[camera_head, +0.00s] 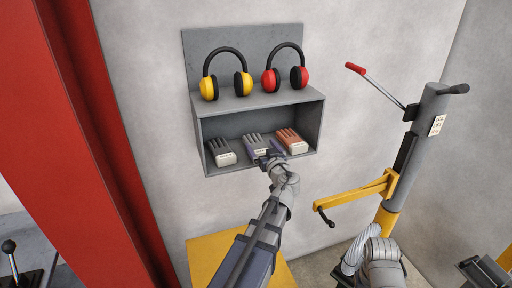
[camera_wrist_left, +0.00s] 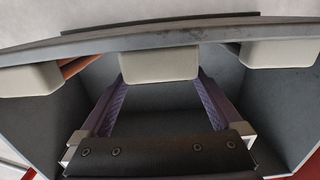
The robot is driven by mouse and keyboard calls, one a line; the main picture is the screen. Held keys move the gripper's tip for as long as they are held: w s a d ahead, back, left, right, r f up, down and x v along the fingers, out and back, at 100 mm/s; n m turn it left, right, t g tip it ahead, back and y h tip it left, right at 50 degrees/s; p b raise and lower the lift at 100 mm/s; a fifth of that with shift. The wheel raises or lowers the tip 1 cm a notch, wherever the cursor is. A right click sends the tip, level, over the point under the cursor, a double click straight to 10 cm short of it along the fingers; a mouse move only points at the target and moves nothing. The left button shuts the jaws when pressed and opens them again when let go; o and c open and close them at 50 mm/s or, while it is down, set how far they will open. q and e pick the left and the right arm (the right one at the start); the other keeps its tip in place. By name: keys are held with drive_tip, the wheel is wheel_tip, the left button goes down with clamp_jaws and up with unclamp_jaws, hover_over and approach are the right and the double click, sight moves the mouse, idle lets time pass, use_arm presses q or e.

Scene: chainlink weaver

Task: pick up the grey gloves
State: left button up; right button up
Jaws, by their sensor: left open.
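The grey gloves (camera_head: 255,147) lie in the middle of the lower compartment of a grey wall shelf, pale cuff towards me. In the left wrist view their pale cuff (camera_wrist_left: 158,65) shows between the finger ends, with the fingers of the gloves hidden. My left gripper (camera_head: 268,157) is open at the shelf front, just before the grey gloves and slightly to their right. In the left wrist view the purple-padded fingers of my left gripper (camera_wrist_left: 162,82) stand apart, one on each side of the cuff. I cannot tell whether they touch it.
Dark gloves (camera_head: 221,151) lie to the left and orange-red gloves (camera_head: 292,141) close to the right. The shelf (camera_head: 262,101) has side walls and a top board carrying yellow earmuffs (camera_head: 226,82) and red earmuffs (camera_head: 285,78). A grey-and-yellow post with an arm (camera_head: 357,196) stands right.

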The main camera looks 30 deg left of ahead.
sight(256, 142)
use_arm(q)
drive_tip(key=shift+w+a+f, duration=0.1)
drive_tip(key=shift+w+a, duration=0.05)
drive_tip(key=shift+a, duration=0.05)
drive_tip(key=shift+w+a+f, duration=0.15)
drive_tip(key=shift+a, duration=0.05)
drive_tip(key=x, duration=0.1)
drive_tip(key=b+x, duration=0.1)
drive_tip(key=x, duration=0.2)
drive_tip(key=shift+w+a+f, duration=0.15)
drive_tip(key=shift+a+f, duration=0.1)
drive_tip(key=shift+f, duration=0.15)
drive_tip(key=c, duration=1.2)
drive_tip(key=shift+r, duration=0.2)
